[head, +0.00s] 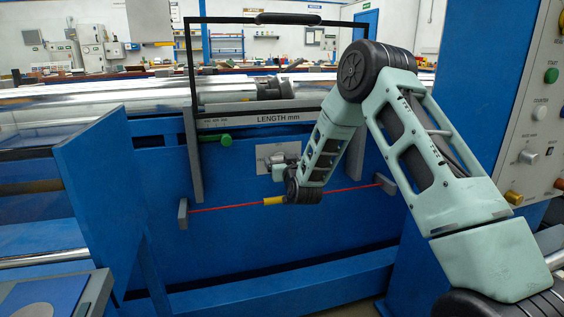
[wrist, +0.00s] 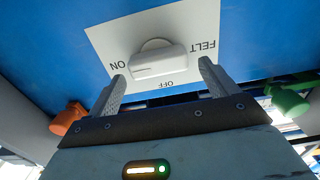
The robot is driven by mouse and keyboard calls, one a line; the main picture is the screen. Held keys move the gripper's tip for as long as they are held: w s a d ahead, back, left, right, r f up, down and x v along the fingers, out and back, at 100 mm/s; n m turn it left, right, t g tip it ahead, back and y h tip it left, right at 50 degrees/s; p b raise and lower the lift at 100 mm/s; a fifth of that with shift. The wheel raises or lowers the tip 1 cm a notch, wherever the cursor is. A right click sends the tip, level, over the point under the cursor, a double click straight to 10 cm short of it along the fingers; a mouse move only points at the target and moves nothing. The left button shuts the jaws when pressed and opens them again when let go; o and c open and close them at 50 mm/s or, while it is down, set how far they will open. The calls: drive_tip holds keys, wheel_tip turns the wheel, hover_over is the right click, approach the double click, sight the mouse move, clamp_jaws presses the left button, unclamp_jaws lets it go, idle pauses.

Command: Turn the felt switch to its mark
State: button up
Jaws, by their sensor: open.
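The felt switch (wrist: 158,64) is a pale grey bar-shaped knob on a white plate (wrist: 205,20). In the wrist view the lettering is upside down: ON at the left, OFF below, FELT at the right. A thin dark line on the knob's left part lies towards ON. My gripper (wrist: 161,74) is open, with one finger at each end of the knob on its near side. I cannot tell whether the fingers touch it. In the head view the plate (head: 265,150) is on the blue machine front, and my arm hides most of the switch.
A red cord (head: 225,208) with a yellow sleeve (head: 274,201) runs below the plate between grey brackets. A green knob (head: 224,140) sits up and left, under the LENGTH mm scale (head: 275,119). A control panel (head: 530,130) stands at the right. An orange part (wrist: 68,118) shows beside the gripper.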

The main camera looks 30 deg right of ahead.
drive_tip(key=shift+w+d, duration=0.2)
drive_tip(key=shift+w, duration=0.35)
drive_tip(key=c, duration=1)
